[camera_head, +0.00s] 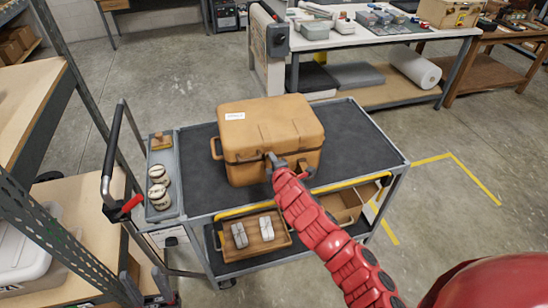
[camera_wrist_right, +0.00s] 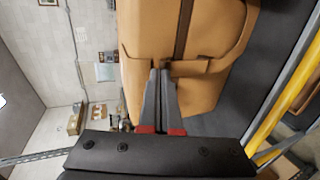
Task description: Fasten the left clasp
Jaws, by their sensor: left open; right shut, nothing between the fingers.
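An orange-tan case (camera_head: 265,125) with its lid down stands on the cart's dark top. It also fills much of the right wrist view (camera_wrist_right: 210,95), where a dark seam runs between lid and body. My right gripper (camera_head: 270,160) is at the case's front, a little left of the front handle (camera_head: 303,168). In the right wrist view the fingers (camera_wrist_right: 160,70) are shut with nothing between them, their tips close to the case front; touching or not I cannot tell. The left clasp is not clearly visible; the gripper may cover it. My left gripper is not in view.
The cart (camera_head: 355,130) has bare top to the right of the case. A wooden tray (camera_head: 260,235) is on the lower shelf. Shelving (camera_head: 30,100) stands at left, a workbench (camera_head: 370,35) behind.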

